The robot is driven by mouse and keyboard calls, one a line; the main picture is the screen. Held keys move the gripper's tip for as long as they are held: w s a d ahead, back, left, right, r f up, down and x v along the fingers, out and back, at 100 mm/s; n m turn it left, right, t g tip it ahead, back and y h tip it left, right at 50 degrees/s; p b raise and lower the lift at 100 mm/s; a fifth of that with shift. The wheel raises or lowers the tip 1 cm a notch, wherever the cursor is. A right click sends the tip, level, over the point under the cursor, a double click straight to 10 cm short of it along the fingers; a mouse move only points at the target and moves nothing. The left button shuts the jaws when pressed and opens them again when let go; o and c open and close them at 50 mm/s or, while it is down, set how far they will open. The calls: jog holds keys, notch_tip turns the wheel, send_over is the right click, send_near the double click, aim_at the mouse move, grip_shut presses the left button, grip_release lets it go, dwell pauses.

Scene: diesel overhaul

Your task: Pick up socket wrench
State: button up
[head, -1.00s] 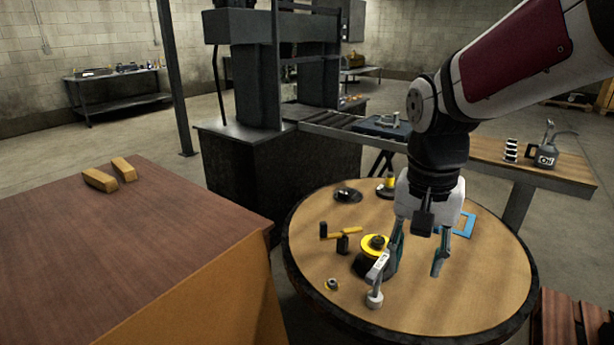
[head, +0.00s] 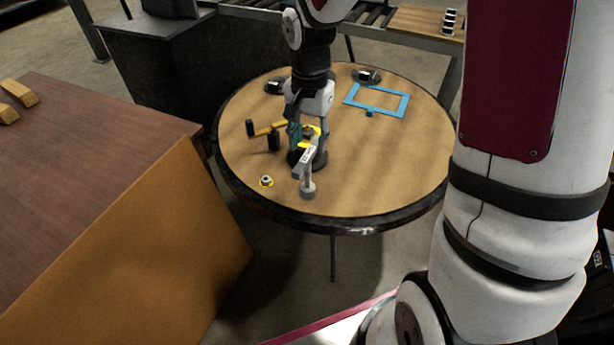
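The likely socket wrench (head: 304,164) is a grey tool with a pale labelled bar and a round grey end. It is near the front of the round table, in front of a black and yellow round part (head: 310,137). My gripper (head: 309,146) points down over that part, just behind the wrench in the picture. Its two fingers are spread apart, with the left one dark teal. The wrench's upper end overlaps the space between the fingers in the picture; I cannot tell whether they touch it. No grip on it shows.
A brown workbench (head: 90,190) stands at left.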

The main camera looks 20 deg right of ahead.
aim_at(308, 154)
jog(key=shift+s+a+f+b, duration=0.1)
jog(key=shift+f+b, duration=0.25)
jog(key=shift+f, duration=2.7)
grip_shut()
